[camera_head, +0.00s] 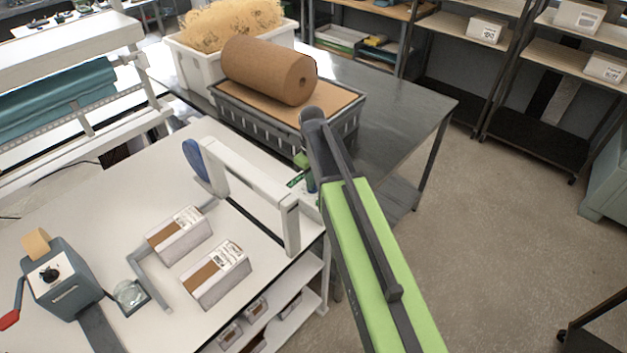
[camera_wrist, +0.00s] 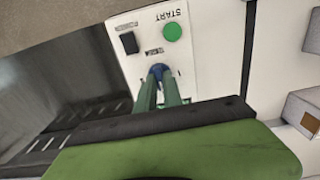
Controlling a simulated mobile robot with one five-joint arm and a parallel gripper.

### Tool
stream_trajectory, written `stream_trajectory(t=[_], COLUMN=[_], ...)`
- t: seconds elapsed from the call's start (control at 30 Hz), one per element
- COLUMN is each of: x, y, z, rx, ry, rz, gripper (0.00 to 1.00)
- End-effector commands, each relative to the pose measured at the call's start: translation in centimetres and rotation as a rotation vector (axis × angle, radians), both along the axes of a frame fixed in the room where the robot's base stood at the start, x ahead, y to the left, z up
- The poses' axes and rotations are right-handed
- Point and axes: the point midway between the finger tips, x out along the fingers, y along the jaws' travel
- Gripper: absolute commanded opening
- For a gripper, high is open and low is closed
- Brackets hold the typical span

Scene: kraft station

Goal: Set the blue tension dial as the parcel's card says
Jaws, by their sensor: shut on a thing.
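The blue tension dial (camera_wrist: 158,70) sits on a white control panel (camera_wrist: 185,65). My gripper (camera_wrist: 160,78) is shut on it from the front, and the fingers hide much of the dial. Its pointer and scale cannot be read. In the head view my gripper (camera_head: 306,182) is at the right end of the white arch machine (camera_head: 250,172), partly hidden by my arm. Two parcels, one nearer (camera_head: 217,275) and one farther (camera_head: 180,236), lie on the white table with brown tape and white printed labels. The print is too small to read.
The panel also bears a green START button (camera_wrist: 172,32) and a black switch (camera_wrist: 129,43). A grey tape dispenser (camera_head: 60,280) stands at the left of the white table. A brown paper roll (camera_head: 268,70) lies on a grey crate (camera_head: 345,122) behind.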

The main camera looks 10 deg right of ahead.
Motion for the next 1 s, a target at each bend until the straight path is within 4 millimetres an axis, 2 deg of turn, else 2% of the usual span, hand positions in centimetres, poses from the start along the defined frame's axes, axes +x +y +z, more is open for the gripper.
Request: stream_trajectory(t=[0.3, 0.33, 0.47, 0.8, 1.0], x=[0.0, 0.0, 0.0, 0.0, 0.0], y=[-0.1, -0.1, -0.1, 0.0, 0.0], z=[0.0, 0.0, 0.0, 0.2, 2.2], rx=[-0.003, -0.003, -0.002, -0.001, -0.001], ry=[-0.001, -0.001, 0.0, 0.0, 0.0], rz=[-0.001, -0.001, -0.001, 0.0, 0.0], gripper=[0.0, 0.15, 0.32, 0.33, 0.33])
